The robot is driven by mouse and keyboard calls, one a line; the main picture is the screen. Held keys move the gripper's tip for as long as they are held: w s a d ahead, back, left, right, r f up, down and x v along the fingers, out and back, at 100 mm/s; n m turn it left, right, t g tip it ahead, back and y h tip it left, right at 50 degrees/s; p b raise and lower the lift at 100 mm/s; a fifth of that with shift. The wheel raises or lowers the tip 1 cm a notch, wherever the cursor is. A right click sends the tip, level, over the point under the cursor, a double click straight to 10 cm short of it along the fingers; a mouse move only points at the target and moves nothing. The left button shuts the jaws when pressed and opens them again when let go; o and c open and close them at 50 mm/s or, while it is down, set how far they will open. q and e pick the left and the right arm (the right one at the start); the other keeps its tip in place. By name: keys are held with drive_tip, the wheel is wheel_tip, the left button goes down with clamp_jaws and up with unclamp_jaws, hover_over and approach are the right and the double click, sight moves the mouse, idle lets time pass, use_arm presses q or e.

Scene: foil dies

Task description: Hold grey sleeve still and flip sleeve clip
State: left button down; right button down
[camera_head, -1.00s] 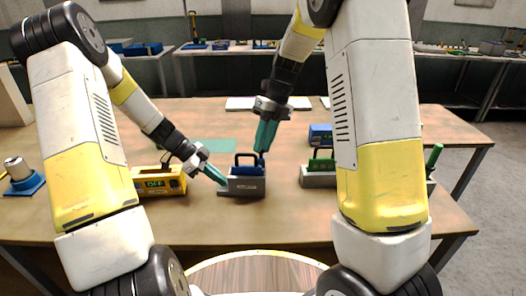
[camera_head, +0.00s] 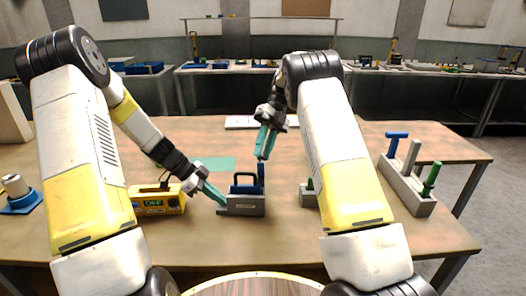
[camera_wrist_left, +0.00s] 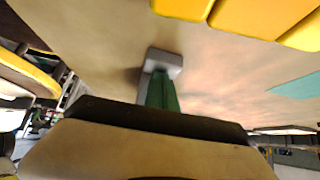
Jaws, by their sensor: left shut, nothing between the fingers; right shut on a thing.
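The grey sleeve (camera_head: 246,209) sits on the table in the middle of the head view, with a dark handle loop and blue body (camera_head: 244,188) on top. My right gripper (camera_head: 262,156) is shut on the clip's upper end. My left gripper (camera_head: 222,201) is shut with nothing between its fingers. Its tips are at the sleeve's left end; exact contact is unclear. In the left wrist view, the left fingers (camera_wrist_left: 161,88) reach a grey end piece, likely the sleeve (camera_wrist_left: 166,60).
A grey block (camera_head: 309,196) is partly hidden behind my right arm. A grey rack with blue, grey and green pegs (camera_head: 408,187) is at right. A teal mat (camera_head: 214,163) lies behind.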

drive_tip(key=shift+a, duration=0.1)
drive_tip(key=c, duration=1.3)
unclamp_jaws()
